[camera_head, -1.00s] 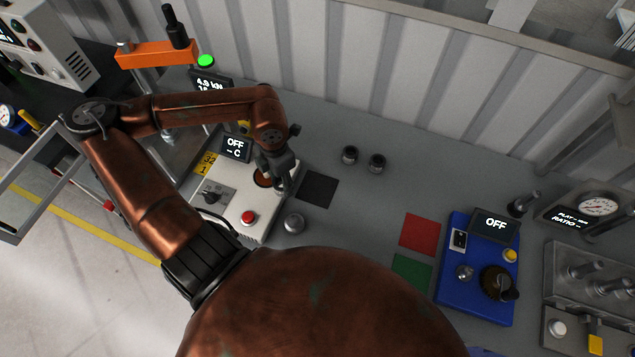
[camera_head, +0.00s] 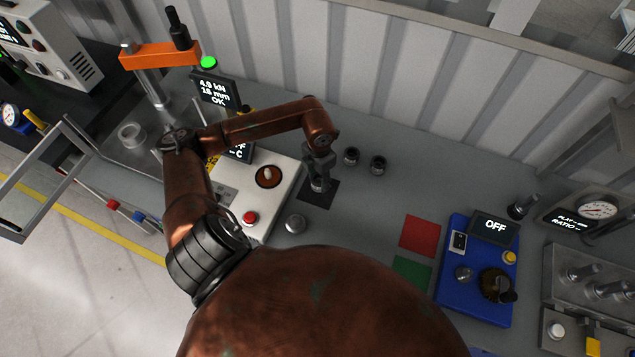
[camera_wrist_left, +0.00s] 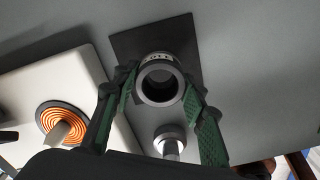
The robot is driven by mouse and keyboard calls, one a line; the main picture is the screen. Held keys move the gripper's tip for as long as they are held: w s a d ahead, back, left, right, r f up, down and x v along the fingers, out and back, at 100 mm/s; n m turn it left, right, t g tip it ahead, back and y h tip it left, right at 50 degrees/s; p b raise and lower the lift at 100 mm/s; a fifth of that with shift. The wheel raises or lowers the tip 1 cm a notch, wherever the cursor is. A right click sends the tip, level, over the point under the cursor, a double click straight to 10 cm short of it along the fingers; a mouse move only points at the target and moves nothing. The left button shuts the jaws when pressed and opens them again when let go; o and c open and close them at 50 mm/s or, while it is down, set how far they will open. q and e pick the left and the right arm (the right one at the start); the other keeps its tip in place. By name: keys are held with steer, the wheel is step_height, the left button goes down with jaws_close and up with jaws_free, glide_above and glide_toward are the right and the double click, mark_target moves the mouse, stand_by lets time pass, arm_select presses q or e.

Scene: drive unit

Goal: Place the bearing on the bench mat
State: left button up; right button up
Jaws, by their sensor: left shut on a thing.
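My left gripper (camera_head: 319,176) is shut on the bearing (camera_head: 320,186), a dark grey ring with an open bore. In the left wrist view the bearing (camera_wrist_left: 160,80) sits between the green-padded fingers of the gripper (camera_wrist_left: 160,92), its bore facing the camera. The bench mat (camera_head: 314,200) is a black square on the grey bench, right of the white heater unit. The bearing is over the mat, which also shows behind it in the left wrist view (camera_wrist_left: 187,35). I cannot tell whether they touch. My right gripper is not in view.
The white heater unit (camera_head: 285,173) with its round coil plate (camera_head: 268,177) is just left of the mat. A small silver cylinder (camera_head: 295,223) stands in front of the mat. Red (camera_head: 420,236) and green squares lie further right.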

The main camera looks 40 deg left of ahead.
arm_select(q)
step_height(320, 180, down, 2)
steer(key=shift+s+f, duration=0.15)
steer(key=shift+f, duration=0.3)
steer(key=o, duration=1.1)
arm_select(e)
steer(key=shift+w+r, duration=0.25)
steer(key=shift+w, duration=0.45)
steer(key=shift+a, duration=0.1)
arm_select(q)
steer(key=shift+r, duration=0.3)
steer(key=shift+r+b, duration=0.55)
steer(key=shift+r, duration=5.35)
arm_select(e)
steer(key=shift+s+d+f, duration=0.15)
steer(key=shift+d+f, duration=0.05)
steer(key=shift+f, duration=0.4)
